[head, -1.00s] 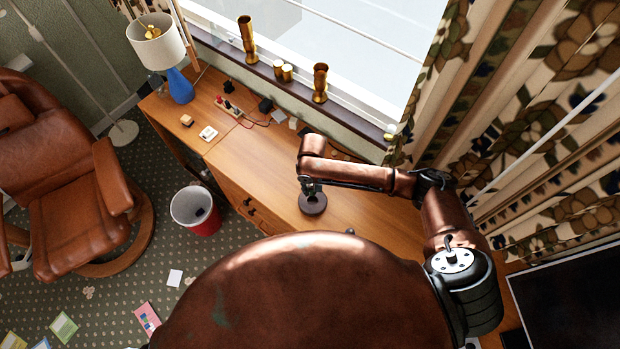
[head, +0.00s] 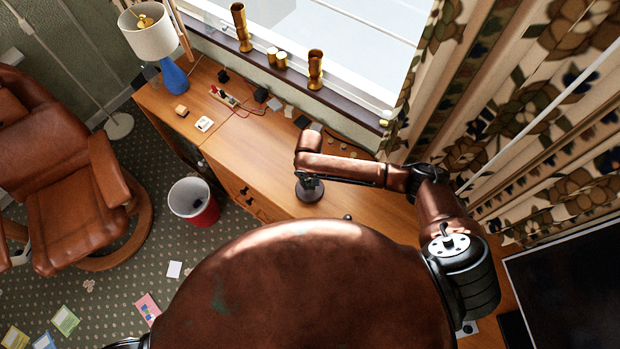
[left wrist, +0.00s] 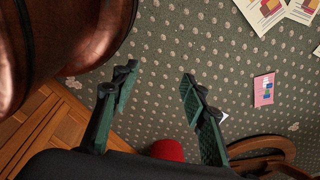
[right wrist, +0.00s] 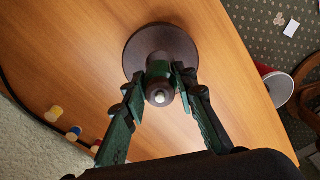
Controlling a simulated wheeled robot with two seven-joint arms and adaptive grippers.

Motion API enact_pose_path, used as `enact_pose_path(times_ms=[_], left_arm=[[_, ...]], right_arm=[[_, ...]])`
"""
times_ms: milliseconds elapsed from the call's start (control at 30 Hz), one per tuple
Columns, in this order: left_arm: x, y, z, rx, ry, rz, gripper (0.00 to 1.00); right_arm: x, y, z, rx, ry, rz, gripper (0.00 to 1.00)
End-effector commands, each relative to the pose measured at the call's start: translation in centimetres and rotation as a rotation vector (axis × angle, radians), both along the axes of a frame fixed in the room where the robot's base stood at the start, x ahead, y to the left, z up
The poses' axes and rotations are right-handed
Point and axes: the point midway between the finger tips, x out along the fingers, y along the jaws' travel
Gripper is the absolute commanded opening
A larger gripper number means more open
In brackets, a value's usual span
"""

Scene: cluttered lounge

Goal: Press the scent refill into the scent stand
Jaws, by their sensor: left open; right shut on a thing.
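The scent stand has a dark round base (head: 309,193) and stands on the wooden desk under my right forearm. In the right wrist view its disc-shaped base (right wrist: 150,45) lies flat on the desk, with a dark upright part above it. My right gripper (right wrist: 160,84) is shut on a small dark cylinder with a pale tip, the scent refill (right wrist: 160,97). The refill is in line with the stand's middle; I cannot tell how deep it sits. My left gripper (left wrist: 157,78) is open and empty above the carpet.
The desk (head: 258,160) holds a blue lamp (head: 174,75), a power strip (head: 222,96) and small items towards the window. Brass vases (head: 316,70) stand on the sill. A red bin (head: 204,212) and a leather armchair (head: 45,140) are on the left. Desk around the base is clear.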

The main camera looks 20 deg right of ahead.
Motion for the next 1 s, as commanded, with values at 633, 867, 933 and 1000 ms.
enact_pose_path(times_ms=[633, 867, 933, 1000], left_arm=[[-1.2, 0.1, -0.7, 0.001, 0.015, 0.002, 0.41], [-1.0, 0.1, -0.7, 0.001, 0.013, 0.001, 0.41], [-0.9, 0.0, -0.6, 0.0, 0.012, 0.001, 0.41], [-0.9, 0.0, -0.5, 0.0, 0.011, 0.001, 0.41]], right_arm=[[0.0, 0.0, -1.6, 0.001, 0.0, 0.0, 0.02], [0.0, 0.0, -1.6, 0.001, 0.0, 0.0, 0.02], [0.0, 0.0, -1.6, 0.001, 0.0, 0.0, 0.02], [-0.1, 0.0, -1.5, 0.001, 0.001, 0.0, 0.02]])
